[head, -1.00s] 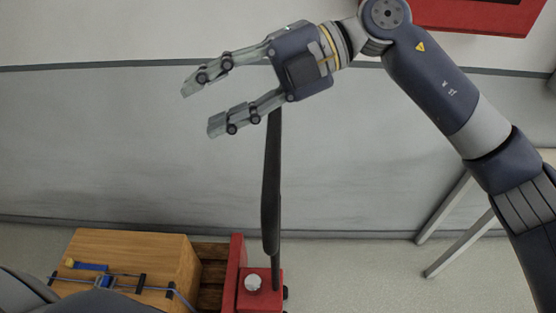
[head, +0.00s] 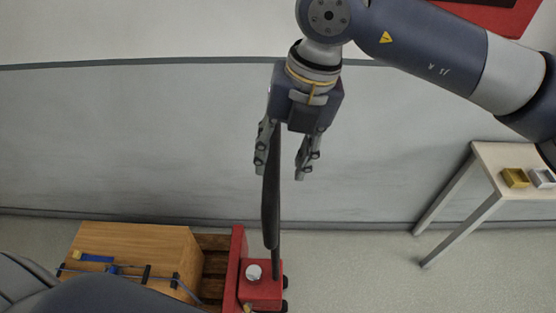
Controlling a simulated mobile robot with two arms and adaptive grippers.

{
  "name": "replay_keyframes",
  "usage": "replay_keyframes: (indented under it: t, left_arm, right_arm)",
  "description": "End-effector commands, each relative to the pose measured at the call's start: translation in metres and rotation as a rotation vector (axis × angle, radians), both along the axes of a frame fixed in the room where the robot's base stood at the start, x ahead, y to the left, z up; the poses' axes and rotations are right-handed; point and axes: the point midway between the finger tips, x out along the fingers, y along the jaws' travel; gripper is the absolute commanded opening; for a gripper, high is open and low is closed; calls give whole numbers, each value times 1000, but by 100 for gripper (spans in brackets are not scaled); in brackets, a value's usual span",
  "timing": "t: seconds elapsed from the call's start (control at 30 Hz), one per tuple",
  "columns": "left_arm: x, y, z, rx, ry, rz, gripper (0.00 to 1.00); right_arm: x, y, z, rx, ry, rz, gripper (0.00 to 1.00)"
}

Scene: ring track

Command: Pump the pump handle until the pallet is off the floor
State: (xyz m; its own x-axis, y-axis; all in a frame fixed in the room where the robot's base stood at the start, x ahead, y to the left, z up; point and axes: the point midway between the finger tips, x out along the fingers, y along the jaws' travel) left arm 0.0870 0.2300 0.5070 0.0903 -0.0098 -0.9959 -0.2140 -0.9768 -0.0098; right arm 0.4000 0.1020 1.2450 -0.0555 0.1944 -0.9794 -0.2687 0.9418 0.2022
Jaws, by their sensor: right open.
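The pump handle (head: 271,205) is a dark, near-upright bar. It rises from the red pump unit (head: 262,291) of a pallet jack, which has a silver knob on top. My right gripper (head: 282,175) is open and points down at the handle's upper part. The handle shows in front of or beside its left finger; I cannot tell whether they touch. The handle's top is hidden by the gripper. The wooden pallet (head: 214,268) lies behind the red frame with a wooden crate (head: 135,243) on it. The pallet's underside is hidden. My left gripper is not in view.
A grey-panelled wall (head: 120,140) runs behind. The floor between pump unit and table is clear.

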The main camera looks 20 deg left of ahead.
Motion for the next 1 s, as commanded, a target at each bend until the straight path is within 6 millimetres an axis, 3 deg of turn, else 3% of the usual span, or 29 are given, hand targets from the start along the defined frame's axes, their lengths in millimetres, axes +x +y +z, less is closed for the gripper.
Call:
replay_keyframes:
  t: [0.3,0.6,0.8,1.0]
  left_arm:
    - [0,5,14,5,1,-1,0]
    - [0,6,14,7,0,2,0]
    - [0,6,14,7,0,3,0]
    - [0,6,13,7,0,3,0]
  right_arm:
    - [-3,7,-33,1,2,2,43]
    - [-3,8,-36,2,1,2,43]
    - [-3,8,-36,1,1,2,0]
    - [-2,7,-37,3,2,1,0]
